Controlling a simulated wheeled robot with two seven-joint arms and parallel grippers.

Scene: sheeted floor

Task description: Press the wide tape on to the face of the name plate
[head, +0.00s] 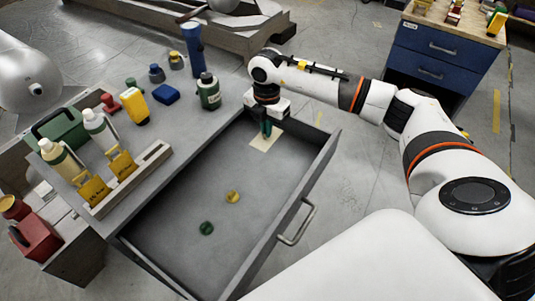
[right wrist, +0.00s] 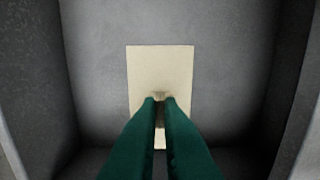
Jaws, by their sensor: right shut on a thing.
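A flat cream rectangle (head: 266,141) lies on the floor of the open drawer, at its far end. It also shows in the right wrist view (right wrist: 160,68); I cannot tell whether it is the name plate or the wide tape. My right gripper (head: 267,129) reaches down over it with green fingers. In the right wrist view the right gripper (right wrist: 160,100) is shut on a small beige thing (right wrist: 160,95), mostly hidden between the fingertips. I cannot tell whether that piece touches the rectangle. My left gripper is out of view.
The grey drawer (head: 170,235) has walls close around my right gripper. A yellow disc (head: 232,196) and a green disc (head: 207,228) lie inside it. Bottles, a dark green bottle (head: 209,92) and a blue torch-like thing (head: 192,47) crowd the bench top (head: 185,125).

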